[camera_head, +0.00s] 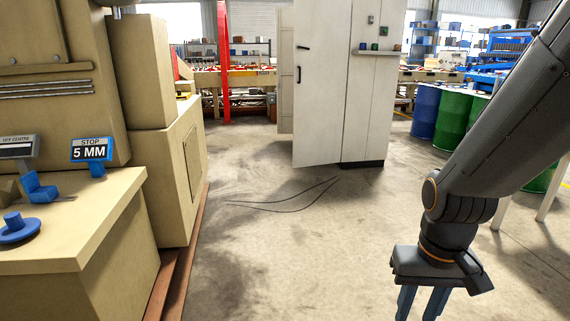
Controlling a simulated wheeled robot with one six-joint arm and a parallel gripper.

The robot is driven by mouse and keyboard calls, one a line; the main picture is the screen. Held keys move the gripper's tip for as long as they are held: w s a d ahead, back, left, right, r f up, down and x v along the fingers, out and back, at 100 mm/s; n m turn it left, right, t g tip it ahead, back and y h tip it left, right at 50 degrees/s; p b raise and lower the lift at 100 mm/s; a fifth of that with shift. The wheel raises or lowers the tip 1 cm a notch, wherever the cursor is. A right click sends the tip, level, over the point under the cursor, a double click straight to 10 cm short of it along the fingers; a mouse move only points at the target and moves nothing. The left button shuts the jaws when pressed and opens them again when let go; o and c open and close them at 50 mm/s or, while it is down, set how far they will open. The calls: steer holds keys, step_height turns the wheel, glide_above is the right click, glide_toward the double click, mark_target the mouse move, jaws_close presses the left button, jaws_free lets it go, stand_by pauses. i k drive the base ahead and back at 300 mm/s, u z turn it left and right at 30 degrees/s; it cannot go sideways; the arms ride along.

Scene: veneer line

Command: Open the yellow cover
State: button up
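I see no clearly yellow cover in this view. The nearest match in colour is the beige machine (80,235) on the left, with a tall beige housing and a lower box (180,170) that has a panel on its side. My gripper (421,308) hangs at the bottom right, pointing down. Its two blue fingers are apart with nothing visible between them. Their tips are cut off by the bottom edge. It is well to the right of the machine and touches nothing that I can see.
Cables (290,205) lie on the floor. Green drums (455,120) and a blue drum (426,110) stand right. The middle floor is mostly clear.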

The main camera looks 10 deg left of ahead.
mark_target(179, 94)
steer(key=u, duration=0.1)
steer(key=i, duration=1.8)
steer(key=u, duration=0.75)
steer(key=i, duration=1.7)
steer(key=u, duration=0.55)
steer(key=i, duration=0.75)
steer(key=z, duration=0.8)
steer(key=i, duration=1.8)
steer(key=u, duration=0.65)
